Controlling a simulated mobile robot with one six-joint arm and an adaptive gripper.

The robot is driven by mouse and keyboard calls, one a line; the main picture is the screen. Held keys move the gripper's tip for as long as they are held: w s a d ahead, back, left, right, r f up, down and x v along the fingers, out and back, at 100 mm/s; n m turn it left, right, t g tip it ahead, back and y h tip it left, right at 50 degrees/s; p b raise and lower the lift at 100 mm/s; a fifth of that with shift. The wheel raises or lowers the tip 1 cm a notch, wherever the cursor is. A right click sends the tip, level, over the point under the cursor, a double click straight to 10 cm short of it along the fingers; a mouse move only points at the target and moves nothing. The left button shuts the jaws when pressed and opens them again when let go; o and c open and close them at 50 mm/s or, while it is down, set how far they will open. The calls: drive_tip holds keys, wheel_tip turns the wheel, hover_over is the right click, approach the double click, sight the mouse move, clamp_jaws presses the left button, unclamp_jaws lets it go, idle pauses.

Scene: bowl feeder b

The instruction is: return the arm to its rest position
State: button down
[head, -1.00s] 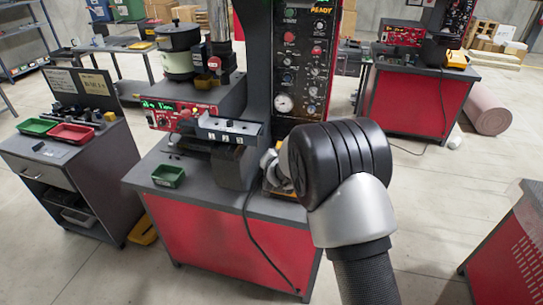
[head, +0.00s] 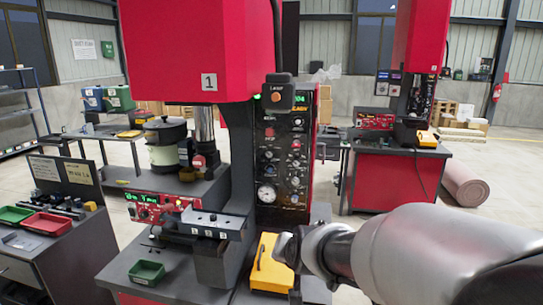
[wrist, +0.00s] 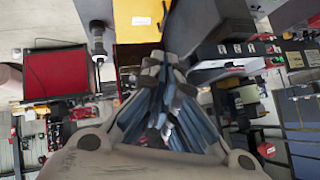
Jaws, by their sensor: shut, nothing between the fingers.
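My gripper (wrist: 165,72) shows in the wrist view with its fingers together and nothing between them. In the head view my arm comes in from the right edge, and its wrist end is in front of the red machine's right side. The fingers cannot be made out there. A yellow box (head: 268,264) lies just left of my wrist end, on the machine's bench. A yellow surface also shows beyond the fingertips in the wrist view (wrist: 138,22). I cannot tell whether the gripper touches anything.
The red press (head: 185,50) with its control panel (head: 285,150) stands close by. A side cart at left holds a green tray (head: 14,214) and a red tray (head: 46,223). Open floor lies behind, near a rolled mat (head: 464,184).

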drive_tip(key=s+d+n+g+h, duration=0.1)
drive_tip(key=s+d, duration=0.4)
drive_tip(key=s, duration=1)
drive_tip(key=s+d+r+n+g+h, duration=0.1)
drive_tip(key=s+d, duration=0.5)
drive_tip(key=s, duration=1)
drive_tip(key=n+g, duration=0.1)
drive_tip(key=g, duration=0.1)
drive_tip(key=shift+s+g, duration=0.3)
drive_tip(key=shift+g, duration=0.1)
drive_tip(key=shift+d+r, duration=0.1)
